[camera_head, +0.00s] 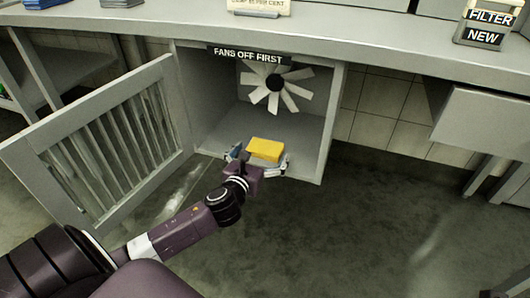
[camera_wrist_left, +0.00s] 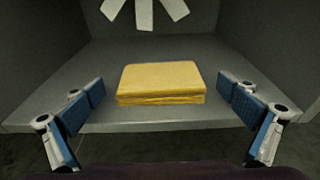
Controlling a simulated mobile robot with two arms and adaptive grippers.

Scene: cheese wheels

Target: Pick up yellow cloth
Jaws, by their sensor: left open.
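The yellow cloth (camera_head: 266,149) is a flat folded block on the floor of an open grey cabinet, near its front edge. In the left wrist view the yellow cloth (camera_wrist_left: 161,84) lies between the two blue-padded fingers, with a gap on each side. My left gripper (camera_head: 262,160) is at the cabinet opening and is open. Its fingers also show in the left wrist view (camera_wrist_left: 165,112), apart from the cloth.
The cabinet (camera_head: 326,130) has a fan (camera_head: 274,83) on its back wall, behind the cloth. Its slatted door (camera_head: 110,150) stands open to the left. A counter (camera_head: 330,38) runs above, and an open drawer (camera_head: 485,122) juts out at right. The floor (camera_head: 330,235) in front is clear.

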